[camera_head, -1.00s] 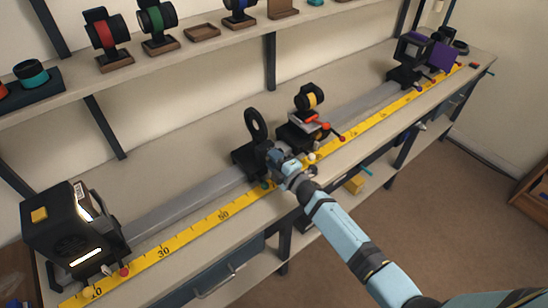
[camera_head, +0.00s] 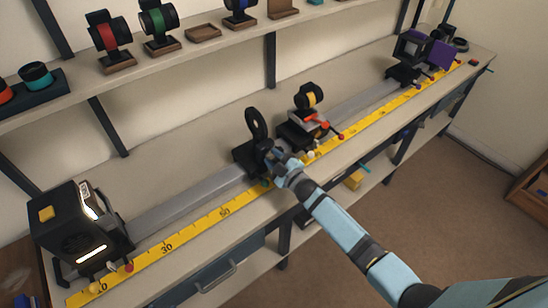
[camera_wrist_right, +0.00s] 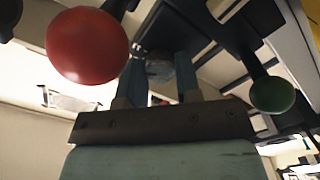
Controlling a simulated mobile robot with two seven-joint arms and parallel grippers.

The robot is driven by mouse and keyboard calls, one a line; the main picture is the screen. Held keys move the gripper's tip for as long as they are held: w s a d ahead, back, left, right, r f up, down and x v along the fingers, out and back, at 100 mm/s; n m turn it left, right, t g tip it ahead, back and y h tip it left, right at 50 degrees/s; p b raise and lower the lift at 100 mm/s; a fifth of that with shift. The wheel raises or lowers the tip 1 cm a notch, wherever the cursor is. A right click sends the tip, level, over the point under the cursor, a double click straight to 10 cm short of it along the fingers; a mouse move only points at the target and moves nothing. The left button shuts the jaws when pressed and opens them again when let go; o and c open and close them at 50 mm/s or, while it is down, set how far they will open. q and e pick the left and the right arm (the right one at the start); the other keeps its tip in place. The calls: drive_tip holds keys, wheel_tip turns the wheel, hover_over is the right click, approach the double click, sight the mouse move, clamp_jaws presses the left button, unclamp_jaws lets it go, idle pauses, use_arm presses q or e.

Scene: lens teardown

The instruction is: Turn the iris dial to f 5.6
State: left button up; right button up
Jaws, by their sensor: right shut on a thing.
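The iris (camera_head: 256,122) is a black upright ring on a dark mount on the bench rail, in the middle of the head view. My right gripper (camera_head: 274,156) is at the front right of this mount, just below the ring. In the right wrist view my right gripper (camera_wrist_right: 160,78) has its two fingers on either side of a small grey rounded part, which I take to be the iris dial (camera_wrist_right: 160,70). The gripper is shut on it. The dial's markings cannot be read. My left gripper is not in view.
A yellow scale (camera_head: 195,230) runs along the rail. A black lamp box (camera_head: 80,237) stands at the left. A lens mount with a yellow-banded barrel (camera_head: 309,96) stands close right. In the wrist view, a red ball (camera_wrist_right: 87,45) and green ball (camera_wrist_right: 272,95) flank the gripper.

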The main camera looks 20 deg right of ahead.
idle(0.4)
drive_tip(key=o, duration=0.9)
drive_tip(key=shift+s, duration=0.1)
drive_tip(key=shift+b+v, duration=0.55)
drive_tip(key=shift+v, duration=6.25)
drive_tip(key=shift+s, duration=0.1)
drive_tip(key=s+a+m+g+h+p, duration=0.1)
drive_tip(key=s+m+g, duration=0.1)
drive_tip(key=s, duration=0.5)
drive_tip(key=s+a+m+g+h+p, duration=0.1)
drive_tip(key=s+a+m+g+p, duration=0.1)
drive_tip(key=s+m, duration=0.2)
drive_tip(key=s+a+m+g+h+p, duration=0.1)
drive_tip(key=s+m, duration=0.3)
drive_tip(key=s, duration=0.6)
drive_tip(key=shift+s+a+f+g+p, duration=0.3)
drive_tip(key=shift+f+g+p, duration=0.1)
drive_tip(key=shift+g+p, duration=0.1)
